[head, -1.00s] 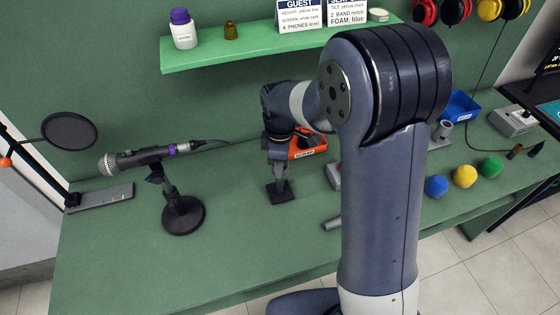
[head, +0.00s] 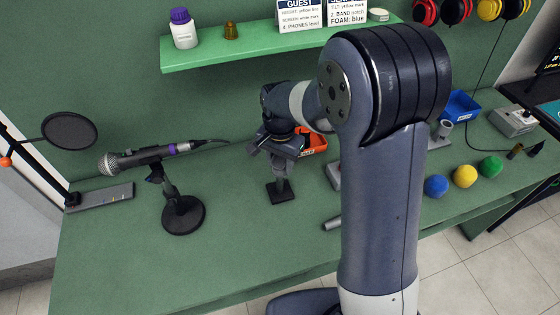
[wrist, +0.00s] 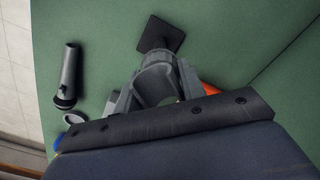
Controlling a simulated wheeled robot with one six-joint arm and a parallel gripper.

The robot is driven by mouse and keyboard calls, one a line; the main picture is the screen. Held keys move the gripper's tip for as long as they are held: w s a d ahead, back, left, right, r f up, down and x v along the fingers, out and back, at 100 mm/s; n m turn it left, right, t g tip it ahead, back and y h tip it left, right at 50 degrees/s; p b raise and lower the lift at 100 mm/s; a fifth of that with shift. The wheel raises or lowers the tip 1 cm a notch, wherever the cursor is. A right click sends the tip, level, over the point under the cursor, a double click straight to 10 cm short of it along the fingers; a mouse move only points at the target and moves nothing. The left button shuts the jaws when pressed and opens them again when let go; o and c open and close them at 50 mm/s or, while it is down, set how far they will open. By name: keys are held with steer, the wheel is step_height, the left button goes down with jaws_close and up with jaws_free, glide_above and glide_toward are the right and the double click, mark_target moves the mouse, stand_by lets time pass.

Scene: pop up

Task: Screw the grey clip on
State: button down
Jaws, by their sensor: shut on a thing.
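The grey clip (wrist: 153,84) shows in the wrist view as a curved, U-shaped piece between my gripper's fingers. My gripper (head: 276,163) is shut on it, directly above a small stand with a dark square base (head: 280,191). That base also shows in the wrist view (wrist: 160,35), beyond the clip. The clip appears upright over the stand. Where clip and stand meet is hidden by the clip and fingers, so I cannot tell how the thread sits. In the head view the clip is mostly covered by my gripper.
A microphone (head: 150,157) on a round-based stand (head: 184,214) is to the left. An orange bin (head: 314,144) is just behind my gripper. The front left bench is clear.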

steer(key=shift+m, duration=1)
steer(key=c, duration=1.3)
jaws_free()
steer(key=shift+m, duration=0.8)
steer(key=shift+c, duration=0.2)
steer(key=o, duration=0.5)
steer(key=shift+o, duration=0.2)
step_height(320, 180, up, 11)
steer(key=shift+f, duration=0.15)
